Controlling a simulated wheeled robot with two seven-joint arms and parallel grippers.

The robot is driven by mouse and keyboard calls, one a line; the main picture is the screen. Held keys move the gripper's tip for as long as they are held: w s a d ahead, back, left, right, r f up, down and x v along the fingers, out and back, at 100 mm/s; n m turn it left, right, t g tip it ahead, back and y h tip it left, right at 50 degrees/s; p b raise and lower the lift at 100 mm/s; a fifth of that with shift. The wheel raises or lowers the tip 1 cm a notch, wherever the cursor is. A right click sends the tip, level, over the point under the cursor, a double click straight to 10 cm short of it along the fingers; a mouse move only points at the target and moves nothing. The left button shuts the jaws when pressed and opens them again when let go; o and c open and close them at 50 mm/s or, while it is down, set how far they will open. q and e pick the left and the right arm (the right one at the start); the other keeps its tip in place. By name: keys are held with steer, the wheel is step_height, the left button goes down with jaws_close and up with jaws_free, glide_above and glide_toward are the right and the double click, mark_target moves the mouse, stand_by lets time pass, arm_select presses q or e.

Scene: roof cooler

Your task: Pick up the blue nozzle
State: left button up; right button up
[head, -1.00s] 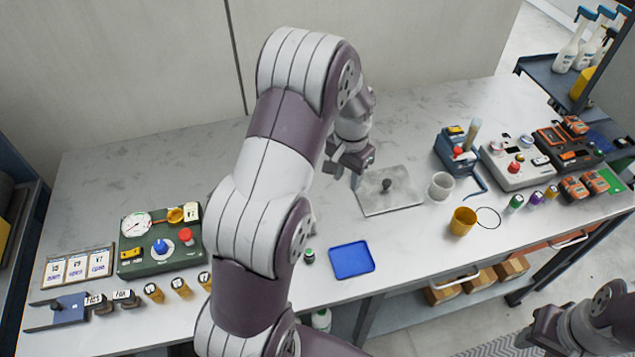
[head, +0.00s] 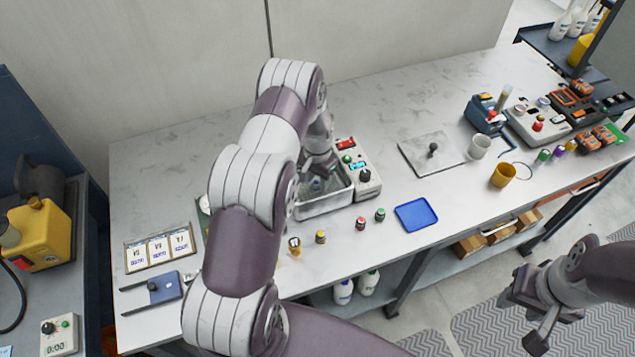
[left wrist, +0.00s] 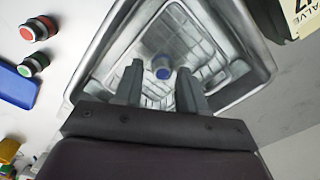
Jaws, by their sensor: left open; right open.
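The blue nozzle (left wrist: 162,73) shows as a small round blue end with a grey surround inside a metal basin (left wrist: 92,60) in the left wrist view. My left gripper (left wrist: 159,84) is open, its two fingers pointing into the basin on either side of the nozzle in the picture. I cannot tell how far the fingertips are from it. In the head view my left gripper (head: 318,168) is over the basin (head: 325,203), and I cannot make out the nozzle there. My right gripper (head: 535,310) is open and empty, off the table's front at the lower right.
A control box (head: 358,175) with buttons stands right beside the basin. Small capped pieces, red (head: 360,223) and green (head: 380,215), stand in front, near a blue tray (head: 416,214). A grey plate with a knob (head: 430,152) lies further right. The table's back is clear.

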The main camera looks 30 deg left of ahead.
arm_select(q)
steer(key=shift+s+a+f, duration=0.1)
steer(key=shift+a+f, duration=0.05)
steer(key=shift+f, duration=0.35)
steer(key=shift+s+a+f, duration=0.1)
steer(key=shift+a+f, duration=0.05)
steer(key=shift+f, duration=0.3)
steer(key=shift+w+f, duration=0.1)
steer(key=shift+f, duration=0.05)
steer(key=shift+w+d, duration=0.1)
steer(key=shift+d, duration=0.1)
steer(key=c, duration=0.3)
jaws_close()
arm_select(e)
steer(key=shift+s+a+r, duration=0.1)
steer(key=shift+a+r, duration=0.1)
steer(key=shift+r, duration=0.3)
steer(key=shift+f, duration=0.1)
